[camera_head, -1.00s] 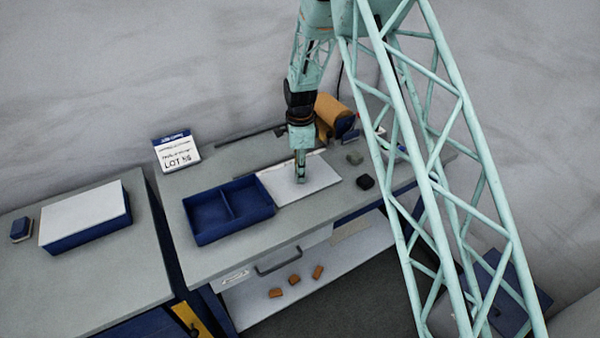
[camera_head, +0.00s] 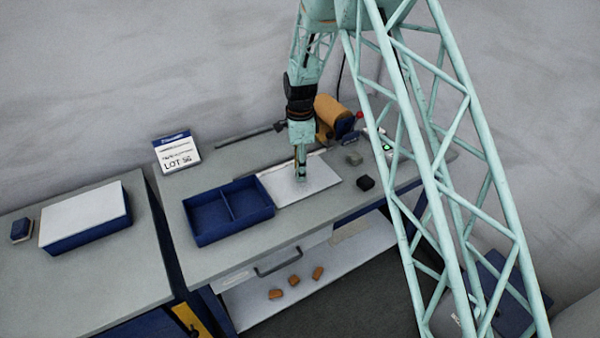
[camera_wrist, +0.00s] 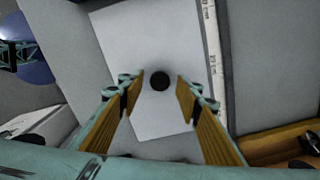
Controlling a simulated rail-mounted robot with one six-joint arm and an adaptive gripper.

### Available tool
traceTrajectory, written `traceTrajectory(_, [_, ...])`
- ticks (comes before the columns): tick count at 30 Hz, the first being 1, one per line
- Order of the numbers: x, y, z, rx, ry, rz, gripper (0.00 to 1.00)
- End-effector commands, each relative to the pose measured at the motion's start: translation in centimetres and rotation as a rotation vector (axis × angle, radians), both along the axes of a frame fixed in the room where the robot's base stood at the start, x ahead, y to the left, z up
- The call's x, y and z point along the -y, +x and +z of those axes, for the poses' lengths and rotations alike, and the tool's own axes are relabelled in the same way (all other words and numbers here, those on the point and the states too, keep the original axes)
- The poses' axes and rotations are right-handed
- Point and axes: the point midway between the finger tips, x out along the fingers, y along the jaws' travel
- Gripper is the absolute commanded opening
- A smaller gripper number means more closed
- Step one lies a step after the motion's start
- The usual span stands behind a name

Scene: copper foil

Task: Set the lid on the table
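The lid (camera_head: 322,178) is a flat white plate lying on the grey table (camera_head: 215,262), just right of the blue two-compartment tray (camera_head: 190,238). In the wrist view the lid (camera_wrist: 120,50) shows a round black knob (camera_wrist: 160,81) near its middle. My gripper (camera_head: 301,177) points down over the lid's middle. In the wrist view my gripper (camera_wrist: 161,88) is open, with a tan-padded finger on each side of the knob and gaps between them. The fingertips' exact height above the lid cannot be told.
A white-topped blue box (camera_head: 88,217) is on the left table. Several orange pieces (camera_head: 294,280) lie on the lower shelf.

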Motion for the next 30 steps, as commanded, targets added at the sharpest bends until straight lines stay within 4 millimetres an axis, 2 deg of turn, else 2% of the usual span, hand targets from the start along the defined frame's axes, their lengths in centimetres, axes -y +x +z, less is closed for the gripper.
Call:
traceTrajectory(18, [0.0, 0.1, 8.1, 0.002, 0.000, 0.000, 0.32])
traceTrajectory(24, [0.0, 0.0, 9.5, 0.001, 0.000, 0.000, 0.32])
traceTrajectory(30, [0.0, 0.0, 9.9, 0.001, 0.000, 0.000, 0.32])
